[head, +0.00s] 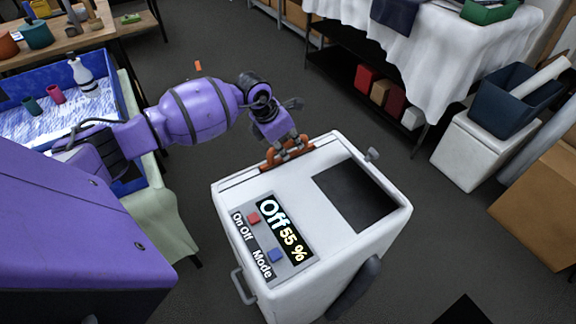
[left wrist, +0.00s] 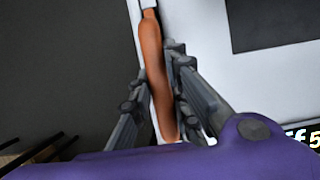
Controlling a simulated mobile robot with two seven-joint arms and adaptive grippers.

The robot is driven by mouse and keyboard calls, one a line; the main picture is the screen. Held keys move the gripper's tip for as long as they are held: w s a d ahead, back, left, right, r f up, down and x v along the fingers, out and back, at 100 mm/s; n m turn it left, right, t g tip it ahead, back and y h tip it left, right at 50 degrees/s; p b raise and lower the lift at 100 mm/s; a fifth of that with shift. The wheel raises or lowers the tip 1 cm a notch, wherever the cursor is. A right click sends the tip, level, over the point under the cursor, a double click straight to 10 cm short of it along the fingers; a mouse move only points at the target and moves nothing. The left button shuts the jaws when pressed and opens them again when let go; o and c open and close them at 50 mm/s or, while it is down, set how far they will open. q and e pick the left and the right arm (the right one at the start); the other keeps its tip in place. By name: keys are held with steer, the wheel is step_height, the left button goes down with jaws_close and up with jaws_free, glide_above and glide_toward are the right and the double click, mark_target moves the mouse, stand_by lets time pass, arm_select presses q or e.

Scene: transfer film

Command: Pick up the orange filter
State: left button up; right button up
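The orange filter (head: 287,153) shows as an orange handle-like bar at the far edge of the white machine (head: 235,205), in a slot or just above it; I cannot tell which. My left gripper (head: 285,141) comes down on it from above. In the left wrist view the orange filter (left wrist: 153,60) runs between the two grey fingers of the left gripper (left wrist: 157,80). The fingers lie very close on both sides. I cannot tell whether they press on it. The filter's lower part is hidden. My right gripper is not in view.
The machine's panel reads "Off" and "55 %". A blue bin (head: 512,100) on a white box stands at the right, near a cardboard box (head: 545,205). A blue tray (head: 128,95) with a bottle is at the left. Dark floor (head: 330,100) behind the machine is clear.

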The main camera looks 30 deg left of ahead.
arm_select(q)
jaws_close()
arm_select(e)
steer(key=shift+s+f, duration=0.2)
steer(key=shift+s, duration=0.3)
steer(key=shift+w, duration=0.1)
